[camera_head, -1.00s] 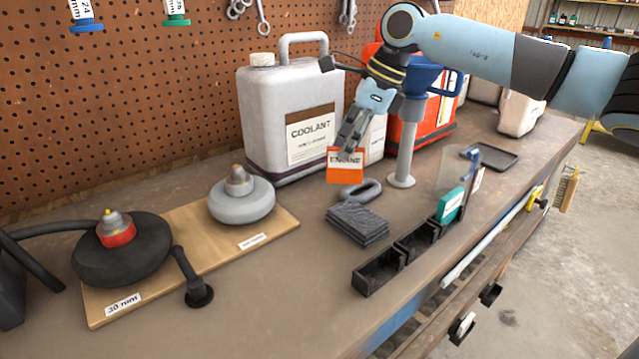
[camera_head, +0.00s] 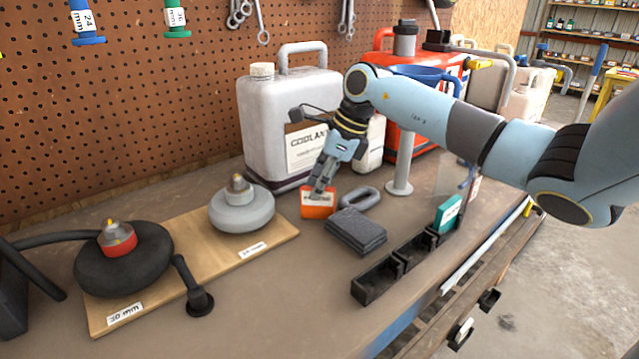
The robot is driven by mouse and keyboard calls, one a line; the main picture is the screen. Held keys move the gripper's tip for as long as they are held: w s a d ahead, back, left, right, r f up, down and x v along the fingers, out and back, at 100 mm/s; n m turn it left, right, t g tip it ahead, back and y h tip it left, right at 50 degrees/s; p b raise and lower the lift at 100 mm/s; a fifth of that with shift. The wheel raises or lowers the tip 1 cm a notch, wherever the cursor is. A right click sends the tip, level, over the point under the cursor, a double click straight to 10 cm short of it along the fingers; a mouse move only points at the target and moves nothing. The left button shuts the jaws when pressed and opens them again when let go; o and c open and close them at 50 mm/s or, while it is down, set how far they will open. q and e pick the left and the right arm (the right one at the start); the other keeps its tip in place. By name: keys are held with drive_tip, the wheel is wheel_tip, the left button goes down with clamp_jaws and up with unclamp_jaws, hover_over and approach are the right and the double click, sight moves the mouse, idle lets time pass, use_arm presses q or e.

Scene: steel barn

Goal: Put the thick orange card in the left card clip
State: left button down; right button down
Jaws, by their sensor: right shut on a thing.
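My right gripper (camera_head: 321,187) is shut on the top edge of the orange card (camera_head: 317,212), which has a white label partly hidden by the fingers. The card hangs upright in front of the coolant jug, left of the dark grey stack. Whether its lower edge touches the bench is unclear. The left card clip (camera_head: 375,284) is a black open-topped holder near the bench's front edge, empty. A second black clip (camera_head: 413,251) beside it also looks empty. A teal card (camera_head: 447,214) stands at the far end of the row.
A dark grey stack with a handle (camera_head: 356,232) lies between the orange card and the clips. A grey post with a blue funnel (camera_head: 399,165) stands behind it. The coolant jug (camera_head: 262,125) is at the back. A wooden board (camera_head: 180,240) carries two round pieces.

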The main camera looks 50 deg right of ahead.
drive_tip(key=shift+f, duration=0.2)
drive_tip(key=c, duration=1.3)
unclamp_jaws()
drive_tip(key=shift+r, duration=0.1)
